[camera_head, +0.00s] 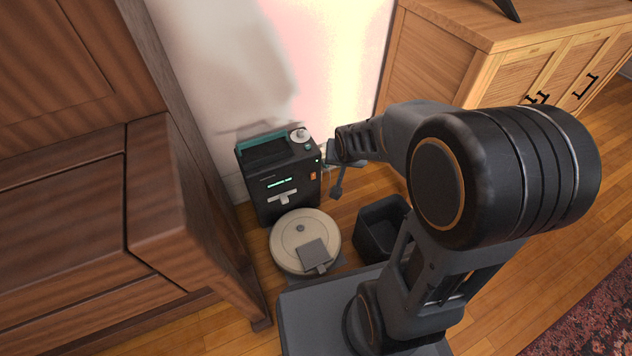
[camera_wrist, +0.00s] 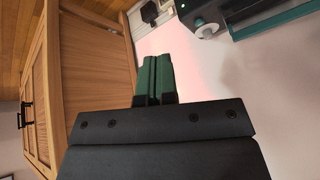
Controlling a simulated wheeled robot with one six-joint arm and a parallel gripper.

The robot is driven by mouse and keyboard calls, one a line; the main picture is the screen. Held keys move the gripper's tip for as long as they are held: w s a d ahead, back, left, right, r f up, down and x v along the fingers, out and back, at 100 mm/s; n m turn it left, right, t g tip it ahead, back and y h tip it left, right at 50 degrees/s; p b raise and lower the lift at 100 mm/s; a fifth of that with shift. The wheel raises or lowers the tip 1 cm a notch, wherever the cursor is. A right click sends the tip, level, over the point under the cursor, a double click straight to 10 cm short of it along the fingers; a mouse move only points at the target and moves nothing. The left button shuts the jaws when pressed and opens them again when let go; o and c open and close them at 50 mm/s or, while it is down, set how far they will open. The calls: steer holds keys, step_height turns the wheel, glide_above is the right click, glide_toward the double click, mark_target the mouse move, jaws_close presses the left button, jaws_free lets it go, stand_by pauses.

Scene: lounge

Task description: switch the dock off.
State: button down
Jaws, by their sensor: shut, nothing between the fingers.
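The dock (camera_head: 262,180) is a black box with teal trim against the wall. Its front has a green lit display, a pale T-shaped part and a small orange switch (camera_head: 313,177). A pale round knob (camera_head: 300,135) sits on its top right. In the wrist view, part of the dock (camera_wrist: 275,12) and the knob (camera_wrist: 207,27) show at the upper right. My gripper (camera_head: 326,153) is just right of the dock, near its upper right edge. Its green fingers (camera_wrist: 154,75) are together and empty in the wrist view. The orange switch is not visible there.
A round robot vacuum (camera_head: 290,240) lies in front of the dock. A dark open bin (camera_head: 366,240) stands to its right. Wooden furniture (camera_head: 160,200) bounds the left, and a wooden cabinet (camera_head: 435,55) the right. A wall outlet (camera_wrist: 150,12) appears beyond my fingers.

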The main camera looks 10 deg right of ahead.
steer(key=w+d+f+m+t, duration=0.1)
steer(key=w+f+m+t, duration=0.1)
steer(key=w+f, duration=0.4)
steer(key=m+t+y+p, duration=0.2)
steer(key=m+t+y, duration=0.1)
steer(key=m+t, duration=0.25)
glide_toward(313, 178)
step_height(313, 178, up, 4)
steer(key=d, duration=0.3)
steer(key=s+a+f+m+t, duration=0.1)
steer(key=s+f+m+t, duration=0.1)
steer(key=s+f+m, duration=0.2)
steer(key=shift+s+a+f+y, duration=0.15)
steer(key=shift+s+f+y, duration=0.45)
steer(key=shift+s, duration=0.85)
steer(key=shift+f+m+t, duration=0.15)
steer(key=shift+m+t, duration=0.1)
steer(key=b+x, duration=0.5)
steer(key=x, duration=0.7)
steer(key=shift+w+f, duration=0.1)
steer(key=shift+w, duration=0.1)
steer(key=shift+b+x, duration=0.4)
steer(key=shift+x, duration=0.45)
